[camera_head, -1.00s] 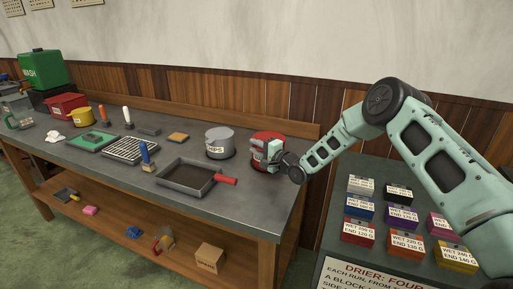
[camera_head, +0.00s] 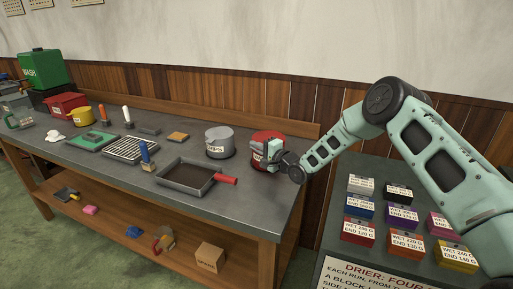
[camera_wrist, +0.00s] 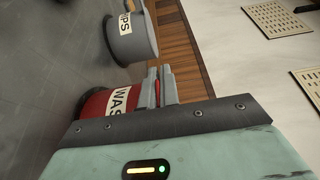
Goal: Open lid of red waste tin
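The red waste tin (camera_head: 267,138) stands near the right end of the workbench, partly hidden by my gripper. In the wrist view the tin (camera_wrist: 93,104) lies sideways, with its white label partly covered. My gripper (camera_head: 259,152) is at the front and top of the tin. In the wrist view its two fingers (camera_wrist: 158,84) are close together at the lid edge, with a narrow red piece between them, which looks like part of the lid. The lid looks down on the tin; most of it is hidden.
A grey pot (camera_head: 219,143) with a label stands just left of the tin. The wood-panelled wall (camera_head: 300,105) is close behind. Labelled blocks (camera_head: 359,231) sit on a separate dark table at right.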

